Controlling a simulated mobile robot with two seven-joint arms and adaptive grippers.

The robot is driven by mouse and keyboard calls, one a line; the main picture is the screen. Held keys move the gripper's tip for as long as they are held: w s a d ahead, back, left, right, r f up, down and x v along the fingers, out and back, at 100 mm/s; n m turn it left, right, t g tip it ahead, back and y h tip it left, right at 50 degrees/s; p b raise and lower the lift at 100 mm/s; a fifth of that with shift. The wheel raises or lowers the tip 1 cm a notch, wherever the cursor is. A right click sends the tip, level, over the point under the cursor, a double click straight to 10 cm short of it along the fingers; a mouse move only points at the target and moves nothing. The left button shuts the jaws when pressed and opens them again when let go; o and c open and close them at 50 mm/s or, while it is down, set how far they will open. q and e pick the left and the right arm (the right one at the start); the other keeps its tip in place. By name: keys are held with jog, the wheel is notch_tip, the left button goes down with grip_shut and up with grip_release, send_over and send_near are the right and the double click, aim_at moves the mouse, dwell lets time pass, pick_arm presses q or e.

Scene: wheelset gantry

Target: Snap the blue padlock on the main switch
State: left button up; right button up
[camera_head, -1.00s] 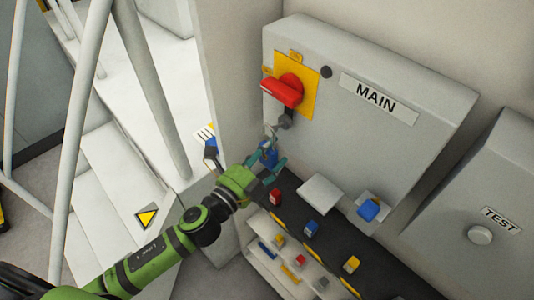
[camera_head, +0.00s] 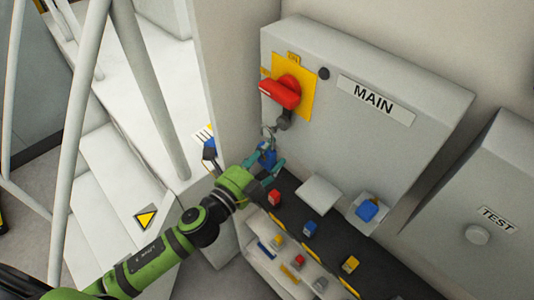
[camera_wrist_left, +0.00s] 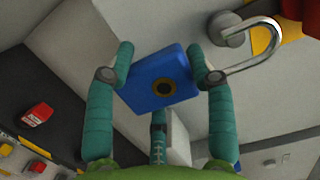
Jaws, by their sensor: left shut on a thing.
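The blue padlock (camera_head: 267,154) is held in front of the MAIN box, below the main switch. My left gripper (camera_head: 270,162) is shut on its body; in the left wrist view the teal fingers flank the blue body (camera_wrist_left: 160,84). The silver shackle (camera_wrist_left: 268,45) reaches up beside the grey lug (camera_wrist_left: 230,30). I cannot tell whether it passes through the lug or whether its free end is seated. The main switch has a red handle (camera_head: 280,94) on a yellow plate (camera_head: 306,104), with a grey lug (camera_head: 284,121) below. My right gripper is not in view.
A dark ledge (camera_head: 330,243) below the box carries red (camera_head: 274,198), blue (camera_head: 310,229) and yellow (camera_head: 351,263) padlocks. Another blue item (camera_head: 367,210) sits at the box's lower right. The TEST box (camera_head: 470,205) stands right. A wall panel (camera_head: 228,110) closes off the left.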

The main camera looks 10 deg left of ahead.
pick_arm(q)
jog(key=shift+d+p+x, duration=0.25)
jog(key=shift+p+x, duration=0.05)
jog(key=shift+x, duration=1.4)
dwell(0.5)
jog(key=shift+s+a, duration=0.15)
jog(key=shift+s, duration=0.15)
jog(key=shift+v, duration=1.15)
jog(key=shift+a, duration=0.15)
jog(key=shift+r+h, duration=0.1)
jog(key=shift+h, duration=0.2)
dwell(0.7)
jog(key=shift+p+x, duration=0.35)
jog(key=shift+x, duration=1.1)
jog(key=o, duration=1.3)
jog(key=shift+s, duration=0.1)
